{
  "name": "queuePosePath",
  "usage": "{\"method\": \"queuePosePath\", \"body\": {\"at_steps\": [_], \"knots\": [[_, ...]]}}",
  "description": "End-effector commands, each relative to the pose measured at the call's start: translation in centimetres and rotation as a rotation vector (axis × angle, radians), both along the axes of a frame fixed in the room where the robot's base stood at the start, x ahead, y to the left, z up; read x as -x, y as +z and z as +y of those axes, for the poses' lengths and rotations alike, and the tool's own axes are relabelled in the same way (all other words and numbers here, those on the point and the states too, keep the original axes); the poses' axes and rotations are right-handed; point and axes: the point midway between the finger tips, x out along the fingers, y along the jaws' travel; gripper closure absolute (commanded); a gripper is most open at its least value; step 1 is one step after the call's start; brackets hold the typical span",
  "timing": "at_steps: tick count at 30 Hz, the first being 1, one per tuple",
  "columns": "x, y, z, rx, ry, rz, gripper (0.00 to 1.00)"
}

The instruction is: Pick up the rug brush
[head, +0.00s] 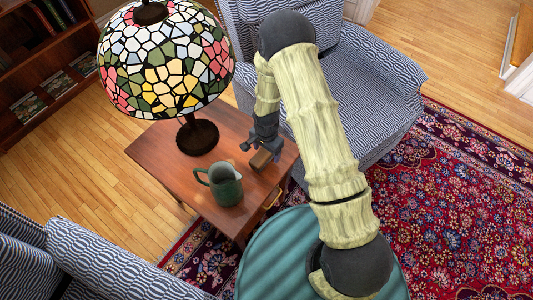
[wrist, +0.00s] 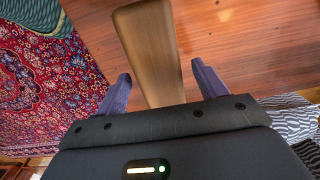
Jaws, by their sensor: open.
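The rug brush appears as a brown wooden bar (wrist: 148,40) in the wrist view, running lengthwise between my fingers. In the head view a small brown wooden block (head: 261,160) shows on the side table, right at my gripper (head: 257,145); its far part is hidden behind the gripper. In the wrist view my gripper (wrist: 161,72) is open, one dark finger on each side of the bar, with a gap to it on both sides. Bristles are not visible.
The wooden side table (head: 150,146) also holds a stained-glass lamp (head: 166,60) and a dark green jug (head: 225,184), which stands close to the brush. A patterned armchair (head: 345,90) is behind, another (head: 95,262) at lower left. A red rug (head: 455,190) covers the floor at right.

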Motion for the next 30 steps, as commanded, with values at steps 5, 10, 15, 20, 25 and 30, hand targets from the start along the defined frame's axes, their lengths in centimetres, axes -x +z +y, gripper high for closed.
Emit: {"method": "queuePosePath", "body": {"at_steps": [5, 10, 15, 20, 25, 30], "knots": [[-0.01, -1.28, 0.06, 0.001, 0.002, -0.001, 0.29], [-0.01, -1.25, 0.07, 0.001, 0.002, -0.001, 0.29], [0.01, -1.24, 0.07, 0.001, 0.002, -0.001, 0.29], [0.01, -1.23, 0.06, 0.000, 0.002, 0.000, 0.31], [0.01, -1.23, 0.07, 0.000, 0.002, 0.000, 0.64], [-0.01, -1.21, 0.07, 0.001, 0.002, -0.001, 0.81]]}}
